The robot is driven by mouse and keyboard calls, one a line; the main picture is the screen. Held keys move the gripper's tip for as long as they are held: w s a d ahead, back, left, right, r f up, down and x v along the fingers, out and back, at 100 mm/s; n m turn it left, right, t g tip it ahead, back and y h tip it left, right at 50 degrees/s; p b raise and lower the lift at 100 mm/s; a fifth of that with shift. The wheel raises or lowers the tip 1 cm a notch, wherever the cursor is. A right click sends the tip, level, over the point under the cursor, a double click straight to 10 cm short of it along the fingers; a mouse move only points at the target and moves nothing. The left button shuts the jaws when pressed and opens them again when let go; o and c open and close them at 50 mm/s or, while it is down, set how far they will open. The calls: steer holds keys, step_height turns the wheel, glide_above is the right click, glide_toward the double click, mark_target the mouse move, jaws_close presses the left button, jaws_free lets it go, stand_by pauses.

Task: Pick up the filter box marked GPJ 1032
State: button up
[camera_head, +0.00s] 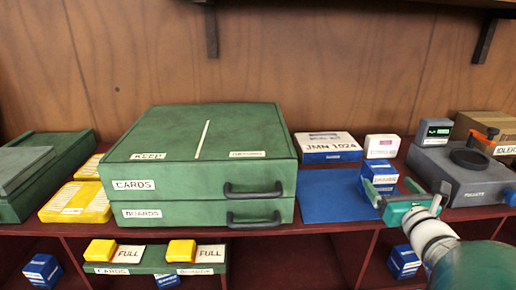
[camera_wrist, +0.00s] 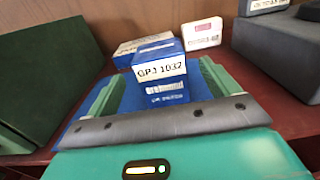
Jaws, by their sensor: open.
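The filter box marked GPJ 1032 (camera_wrist: 160,72) is a small blue and white box, label facing the wrist camera. It stands on the blue mat (camera_head: 332,197); in the head view the box (camera_head: 379,176) is partly covered by my gripper. My gripper (camera_head: 396,198) is open just in front of it. In the wrist view its green fingers (camera_wrist: 160,88) stand on either side of the box, with gaps visible. I cannot tell how far the box sits between them. The box appears upright.
A blue and white JMN 1024 box (camera_head: 328,147) and a small white box (camera_head: 382,147) stand behind. A green drawer case (camera_head: 200,165) is left of the mat. A grey device (camera_head: 462,175) stands close on the right. The mat's left part is clear.

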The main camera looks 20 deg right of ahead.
mark_target(377, 167)
steer(key=x, duration=0.8)
steer(key=shift+w, duration=0.1)
steer(key=c, duration=1.1)
steer(key=shift+c, duration=0.8)
steer(key=shift+r, duration=0.1)
